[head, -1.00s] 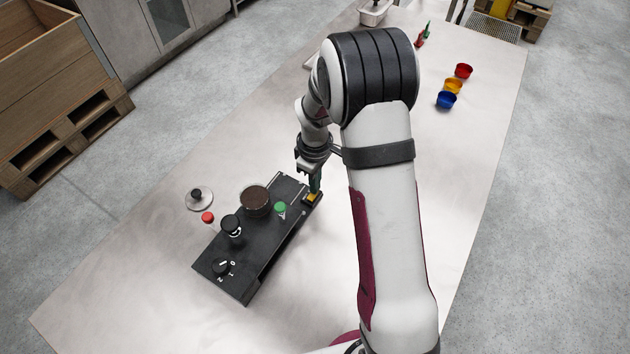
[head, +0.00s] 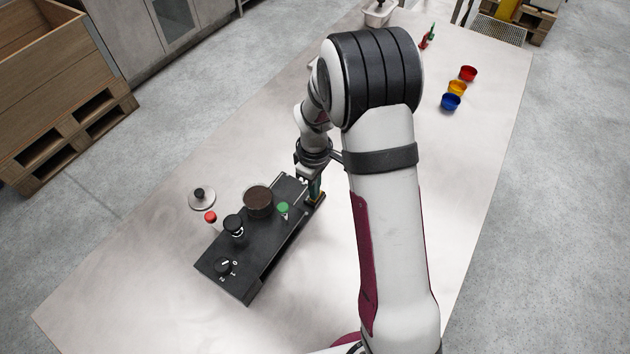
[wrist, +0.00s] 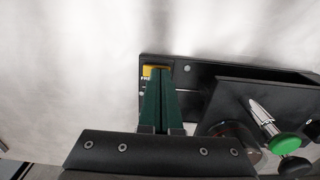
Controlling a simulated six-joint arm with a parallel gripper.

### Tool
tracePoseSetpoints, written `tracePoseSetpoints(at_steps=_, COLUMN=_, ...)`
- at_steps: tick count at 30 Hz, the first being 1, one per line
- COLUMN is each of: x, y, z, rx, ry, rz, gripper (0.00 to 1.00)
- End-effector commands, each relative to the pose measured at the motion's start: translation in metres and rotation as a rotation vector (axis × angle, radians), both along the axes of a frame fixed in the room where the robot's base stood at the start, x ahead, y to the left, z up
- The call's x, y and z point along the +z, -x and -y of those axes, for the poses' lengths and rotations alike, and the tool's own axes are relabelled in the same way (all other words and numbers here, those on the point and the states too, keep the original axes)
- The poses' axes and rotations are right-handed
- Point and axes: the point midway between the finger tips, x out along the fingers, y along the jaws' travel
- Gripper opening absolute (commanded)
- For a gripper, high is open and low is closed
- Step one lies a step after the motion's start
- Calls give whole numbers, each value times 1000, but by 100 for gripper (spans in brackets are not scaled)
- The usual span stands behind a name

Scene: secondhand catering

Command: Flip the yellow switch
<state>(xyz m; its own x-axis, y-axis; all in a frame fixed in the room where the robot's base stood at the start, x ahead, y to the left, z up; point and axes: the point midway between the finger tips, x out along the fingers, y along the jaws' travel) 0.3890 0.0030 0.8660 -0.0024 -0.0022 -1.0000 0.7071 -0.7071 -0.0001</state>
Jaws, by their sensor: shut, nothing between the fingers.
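The yellow switch (wrist: 154,71) sits near the end of the black control panel (wrist: 206,74), seen just beyond my fingertips in the wrist view. My gripper (wrist: 159,72) is shut and empty, with its green fingers together and their tips over or against the switch; I cannot tell whether they touch. In the head view my gripper (head: 315,197) is low at the panel's far right end and hides most of the switch. The black panel (head: 226,272) lies at an angle on the table. Whether the switch is tilted is too small to tell.
The panel carries a green knob (head: 283,208), a round dark container (head: 258,202), a black knob (head: 233,223) and a rotary dial (head: 222,266). A red button (head: 210,217) and a lidlike disc (head: 202,201) are left. Red, yellow and blue bowls (head: 451,102) stand far right.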

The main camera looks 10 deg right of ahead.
Motion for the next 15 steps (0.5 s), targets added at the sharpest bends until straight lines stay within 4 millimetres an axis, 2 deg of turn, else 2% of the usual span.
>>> tracePoseSetpoints(at_steps=5, x=29, y=-1, z=0, rx=-1, ry=-1, rz=5, gripper=0)
tracePoseSetpoints(at_steps=15, x=110, y=-1, z=0, rx=0, ry=-1, rz=5, gripper=0)
